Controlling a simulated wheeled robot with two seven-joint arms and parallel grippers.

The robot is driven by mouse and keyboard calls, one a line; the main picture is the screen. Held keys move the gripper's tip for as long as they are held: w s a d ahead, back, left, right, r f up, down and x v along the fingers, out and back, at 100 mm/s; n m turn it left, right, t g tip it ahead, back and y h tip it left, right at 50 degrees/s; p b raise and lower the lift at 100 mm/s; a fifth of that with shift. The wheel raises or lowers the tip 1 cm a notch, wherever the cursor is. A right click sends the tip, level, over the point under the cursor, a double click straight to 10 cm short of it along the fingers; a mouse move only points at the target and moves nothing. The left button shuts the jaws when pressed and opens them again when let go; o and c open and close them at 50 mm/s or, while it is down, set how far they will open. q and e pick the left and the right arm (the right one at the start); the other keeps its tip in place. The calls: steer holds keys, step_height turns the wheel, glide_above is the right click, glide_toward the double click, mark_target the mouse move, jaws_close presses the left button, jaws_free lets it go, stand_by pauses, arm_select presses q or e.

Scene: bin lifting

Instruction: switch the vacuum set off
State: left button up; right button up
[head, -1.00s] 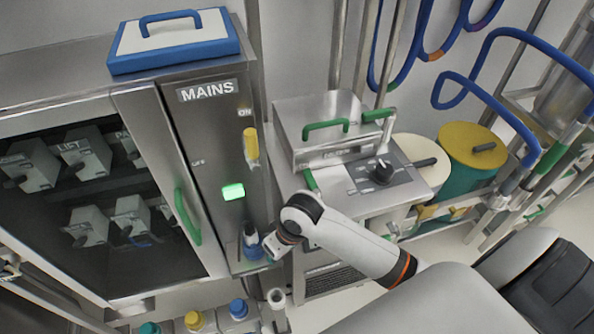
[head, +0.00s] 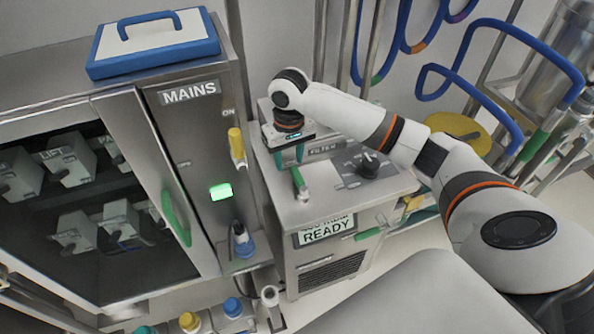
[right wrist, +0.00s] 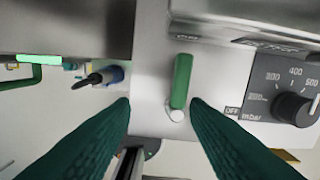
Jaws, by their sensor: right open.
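The vacuum set (head: 335,262) is a steel box with a lit READY display (head: 325,232) on its front. Its black dial knob (head: 370,162) sits on the top panel. A green lever (right wrist: 181,80) stands left of the knob. My right gripper (head: 289,158) is open, pointing down above the panel near the green lever (head: 300,182), left of the knob. My left gripper is not in view.
The MAINS cabinet (head: 190,130) stands to the left, with a yellow switch handle (head: 236,145) and a lit green lamp (head: 221,191). A steel filter box stands behind the panel.

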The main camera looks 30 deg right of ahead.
mark_target(297, 174)
steer(key=d+r+m, duration=0.1)
steer(key=d+r, duration=0.2)
steer(key=f, duration=0.4)
steer(key=f+p, duration=0.1)
steer(key=f, duration=0.2)
steer(key=w+f, duration=0.1)
steer(key=f, duration=0.3)
steer(key=shift+f, duration=0.3)
jaws_close()
